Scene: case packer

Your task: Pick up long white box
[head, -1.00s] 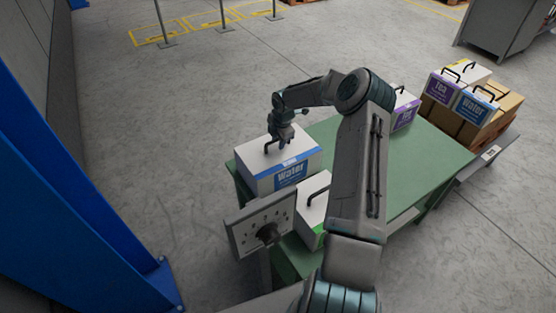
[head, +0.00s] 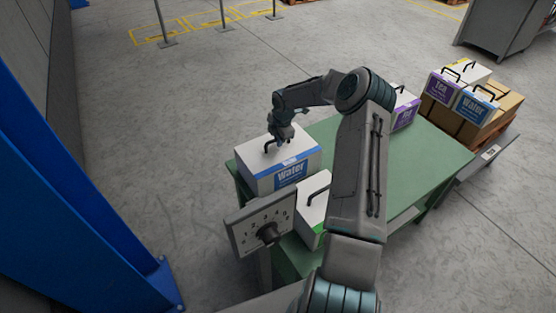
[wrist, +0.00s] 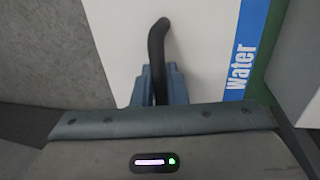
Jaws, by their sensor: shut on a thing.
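A long white box with a blue "Water" label (head: 265,178) sits on the left end of the green table, with a black handle on top. My gripper (head: 281,140) is at the top of this box. In the wrist view my gripper's fingers (wrist: 158,85) are shut around the black handle (wrist: 158,45), with the white top (wrist: 115,40) beneath. The box appears to rest on the table; its underside is hidden.
A second white box with a green edge (head: 311,208) stands beside it, partly behind my arm. A purple-labelled box (head: 404,112) stands at the table's far side. The green table (head: 430,155) is clear on the right. Boxes sit on cartons (head: 510,103) beyond. A dial panel (head: 262,222) is in front.

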